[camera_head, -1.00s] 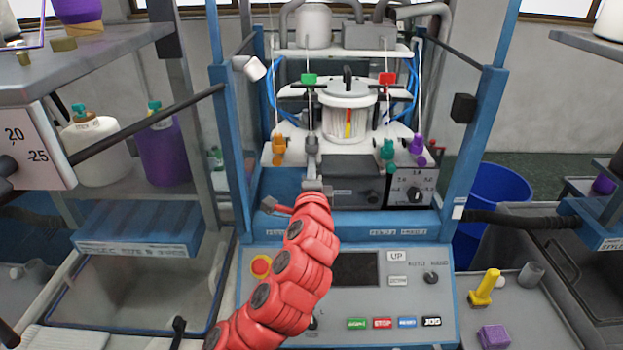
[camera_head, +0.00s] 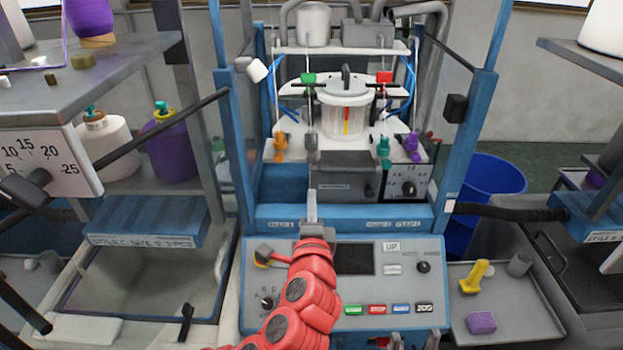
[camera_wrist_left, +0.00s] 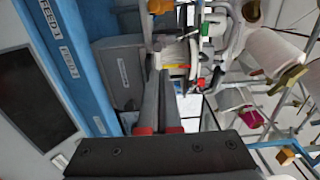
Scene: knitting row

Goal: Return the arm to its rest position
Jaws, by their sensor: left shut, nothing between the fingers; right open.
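My red left arm rises from the bottom of the head view. Its left gripper (camera_head: 312,207) is shut and empty, in front of the knitting machine's blue ledge and above the control panel (camera_head: 400,285). In the left wrist view the two fingers (camera_wrist_left: 160,105) lie close together with nothing between them, pointing toward the machine. Of my right gripper (camera_head: 414,341), only what look like two tips, spread apart, show at the bottom edge of the head view. The rest of it is out of view.
The machine's round glass-walled head (camera_head: 345,110) stands behind the left gripper, with colored clips around it. Blue posts flank it. A shelf with bottles (camera_head: 105,140) is at left. A tray with a yellow peg (camera_head: 474,276) and purple block (camera_head: 480,322) is at right.

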